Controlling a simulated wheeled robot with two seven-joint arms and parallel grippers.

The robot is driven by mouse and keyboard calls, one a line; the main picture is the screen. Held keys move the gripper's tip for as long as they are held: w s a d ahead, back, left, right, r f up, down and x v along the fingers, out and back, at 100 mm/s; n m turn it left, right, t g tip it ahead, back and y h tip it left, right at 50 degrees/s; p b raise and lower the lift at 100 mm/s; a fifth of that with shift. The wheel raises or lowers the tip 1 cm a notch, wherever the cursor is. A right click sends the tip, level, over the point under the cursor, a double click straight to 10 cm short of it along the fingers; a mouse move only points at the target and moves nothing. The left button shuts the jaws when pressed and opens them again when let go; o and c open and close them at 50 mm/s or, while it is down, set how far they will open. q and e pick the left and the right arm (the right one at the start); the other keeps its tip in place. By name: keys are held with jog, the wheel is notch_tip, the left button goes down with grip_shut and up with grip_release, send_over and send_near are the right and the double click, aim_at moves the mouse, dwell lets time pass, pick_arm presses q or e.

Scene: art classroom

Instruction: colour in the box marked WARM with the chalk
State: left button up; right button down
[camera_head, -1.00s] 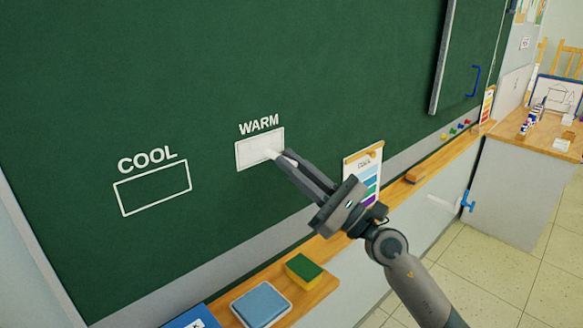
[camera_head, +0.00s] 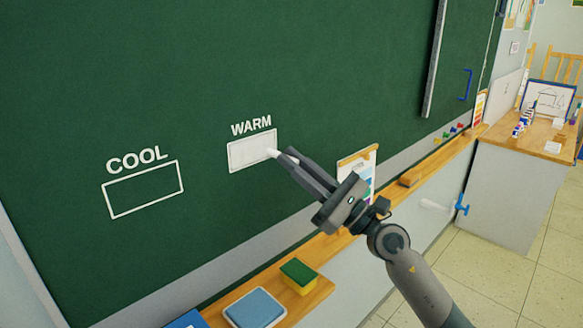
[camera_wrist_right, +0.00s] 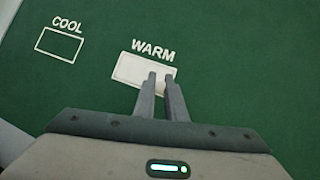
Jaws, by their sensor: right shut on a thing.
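The WARM box (camera_head: 248,151) on the green chalkboard is filled with white chalk, and its white outline still shows around the fill. My right gripper (camera_head: 284,158) is shut on a white chalk (camera_head: 272,153), whose tip is at the right side of the box. Whether the tip touches the board I cannot tell. In the right wrist view the fingers (camera_wrist_right: 161,82) cover part of the WARM box (camera_wrist_right: 130,68), and the chalk is hidden. The COOL box (camera_head: 143,189) to the left is an empty outline. My left gripper is not in view.
The wooden ledge (camera_head: 327,247) below the board holds a green and yellow sponge (camera_head: 299,274), a blue pad (camera_head: 254,308) and a brown eraser (camera_head: 409,180). A colour chart (camera_head: 357,163) stands behind my right gripper. A counter (camera_head: 513,185) is at the right.

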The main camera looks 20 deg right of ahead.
jog(key=shift+d, duration=0.25)
